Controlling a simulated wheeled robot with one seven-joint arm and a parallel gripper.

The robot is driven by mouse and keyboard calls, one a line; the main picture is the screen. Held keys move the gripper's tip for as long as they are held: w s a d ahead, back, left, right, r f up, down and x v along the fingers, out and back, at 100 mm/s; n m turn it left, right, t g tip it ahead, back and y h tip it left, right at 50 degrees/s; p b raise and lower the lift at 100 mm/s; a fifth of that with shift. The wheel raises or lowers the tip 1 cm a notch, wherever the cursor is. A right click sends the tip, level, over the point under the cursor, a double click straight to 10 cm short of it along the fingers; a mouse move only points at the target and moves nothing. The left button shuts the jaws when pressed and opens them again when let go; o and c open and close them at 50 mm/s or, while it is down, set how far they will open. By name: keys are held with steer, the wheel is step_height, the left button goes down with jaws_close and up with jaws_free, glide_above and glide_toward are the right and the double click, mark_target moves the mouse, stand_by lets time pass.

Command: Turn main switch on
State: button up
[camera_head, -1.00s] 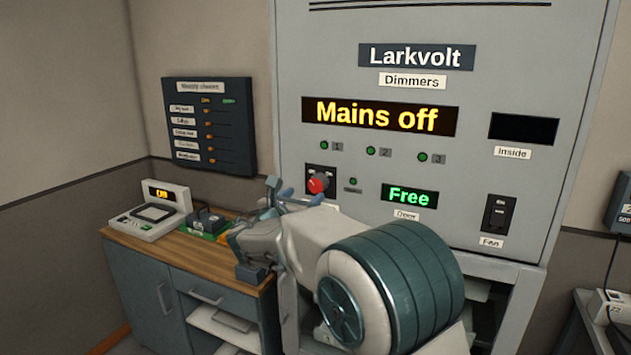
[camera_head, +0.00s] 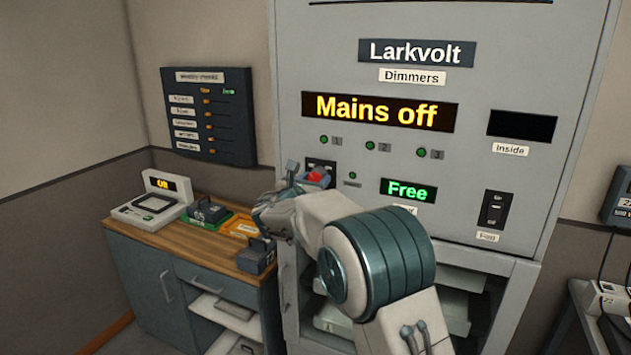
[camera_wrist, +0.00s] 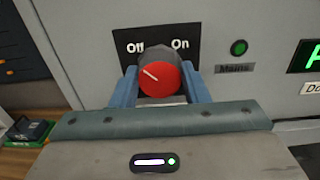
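The main switch (camera_wrist: 160,80) is a red rotary knob on a black plate marked Off and On. In the wrist view its white pointer line slants up and left, toward Off. My gripper (camera_wrist: 158,84) has one blue finger on each side of the knob; whether they touch it is not clear. In the head view the knob (camera_head: 318,178) shows partly behind my gripper (camera_head: 308,178). The dimmer cabinet's display (camera_head: 380,110) reads "Mains off". The green lamp (camera_wrist: 239,47) labelled Mains is beside the knob plate.
A "Free" door display (camera_head: 409,190) and a fan switch (camera_head: 495,209) are on the same cabinet, to the right. A wooden-topped bench (camera_head: 205,245) at left holds a small device (camera_head: 150,208) and several padlock-like items. A board (camera_head: 210,115) hangs on the wall.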

steer(key=shift+d, duration=0.1)
steer(key=shift+f+m+b, duration=0.15)
steer(key=shift+m+b, duration=0.15)
steer(key=shift+b, duration=0.35)
steer(key=m+b, duration=1.3)
steer(key=b, duration=0.5)
steer(key=shift+f, duration=0.1)
steer(key=shift+r+m+b, duration=0.2)
steer(key=shift+m+b, duration=1.45)
steer(key=shift+m, duration=0.45)
steer(key=o, duration=1)
